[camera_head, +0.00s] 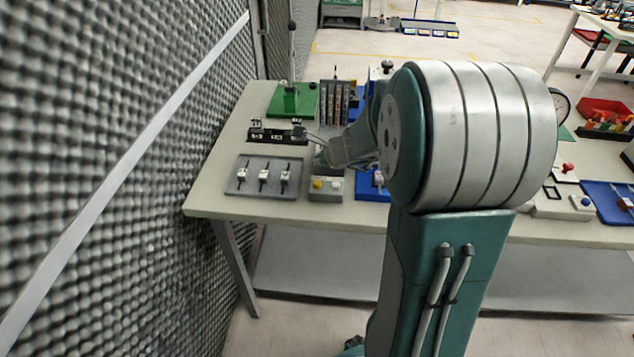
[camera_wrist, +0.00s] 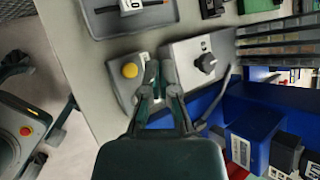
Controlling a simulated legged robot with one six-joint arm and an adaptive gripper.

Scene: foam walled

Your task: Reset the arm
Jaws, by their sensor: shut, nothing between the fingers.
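My gripper (camera_wrist: 159,72) is shut and empty in the wrist view, its dark fingers above the table. Below the fingertips are a grey box with a yellow button (camera_wrist: 129,71) and a pale box with a black knob (camera_wrist: 206,62). I cannot tell whether the fingers touch either box. In the head view, my arm's large silver and teal joint fills the middle right and hides part of the table (camera_head: 222,205). The forearm reaches left over the table; the fingertips are small and hard to make out there.
A grey tray with switches (camera_head: 240,186) lies at the table's front left, near the yellow-button box (camera_head: 326,195). A green stand (camera_head: 292,101) is behind. A textured foam wall (camera_head: 110,120) runs along the left. A red bin (camera_head: 603,108) and blue tray (camera_head: 606,205) are at right.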

